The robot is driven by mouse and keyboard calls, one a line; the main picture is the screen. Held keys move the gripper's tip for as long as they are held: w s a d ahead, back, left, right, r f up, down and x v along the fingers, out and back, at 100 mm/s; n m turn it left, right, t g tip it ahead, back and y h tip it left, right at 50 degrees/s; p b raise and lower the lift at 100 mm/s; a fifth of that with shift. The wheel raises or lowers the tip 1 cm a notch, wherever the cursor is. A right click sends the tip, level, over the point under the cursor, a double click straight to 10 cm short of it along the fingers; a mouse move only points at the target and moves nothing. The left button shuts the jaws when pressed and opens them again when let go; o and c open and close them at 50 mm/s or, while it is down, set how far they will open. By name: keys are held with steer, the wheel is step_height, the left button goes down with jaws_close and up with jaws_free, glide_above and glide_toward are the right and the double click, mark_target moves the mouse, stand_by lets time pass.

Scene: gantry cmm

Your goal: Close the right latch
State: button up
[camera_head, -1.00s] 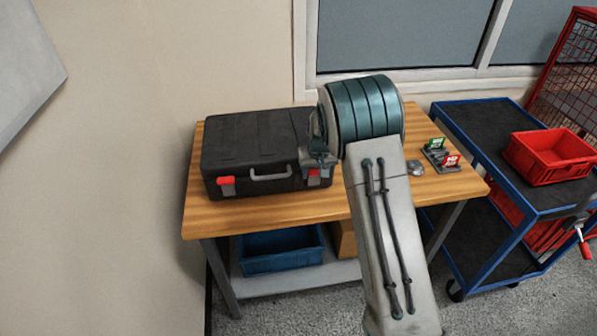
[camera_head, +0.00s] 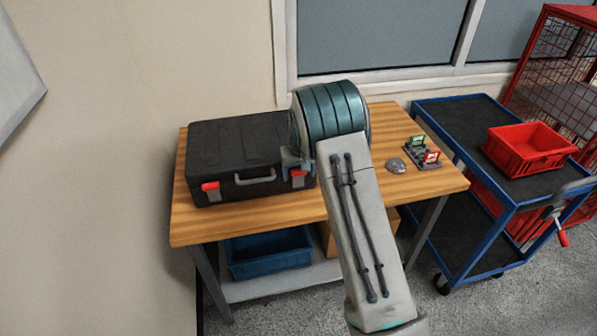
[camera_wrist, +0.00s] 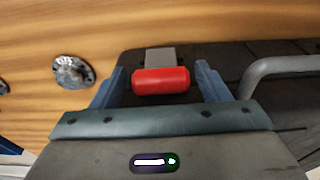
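The black case (camera_head: 235,150) stands shut-lidded on the wooden table, its grey handle (camera_head: 255,180) in front. The right latch (camera_head: 299,178) is red and grey, on the case's front beside my gripper (camera_head: 298,163). In the wrist view the latch's red bar (camera_wrist: 160,80) lies between the two blue-grey fingers of my gripper (camera_wrist: 158,85). The fingers are apart, with a gap on each side of the bar. I cannot tell whether this latch is fastened. The left latch (camera_head: 211,190) has a red tab too.
A grey rounded object (camera_head: 396,165) and a small stand with green and red cards (camera_head: 422,155) sit on the table's right part. A blue cart with a red bin (camera_head: 528,148) stands to the right. A blue bin (camera_head: 268,252) is on the lower shelf.

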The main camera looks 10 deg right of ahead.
step_height(320, 180, up, 14)
steer(key=s+b, duration=0.2)
steer(key=b, duration=0.1)
steer(key=shift+f, duration=0.15)
steer(key=shift+d, duration=0.1)
stand_by(0.6)
steer(key=s+d+r+t, duration=0.1)
steer(key=s+d+r, duration=0.25)
steer(key=s, duration=0.55)
steer(key=s+d+r, duration=0.2)
steer(key=s+r, duration=0.3)
steer(key=s, duration=0.5)
steer(key=s+d+f+m, duration=0.1)
steer(key=s+f, duration=0.2)
steer(key=s, duration=1.4)
steer(key=shift+s+d+f+t, duration=0.15)
steer(key=shift+s+f+t, duration=0.1)
steer(key=shift+t, duration=0.15)
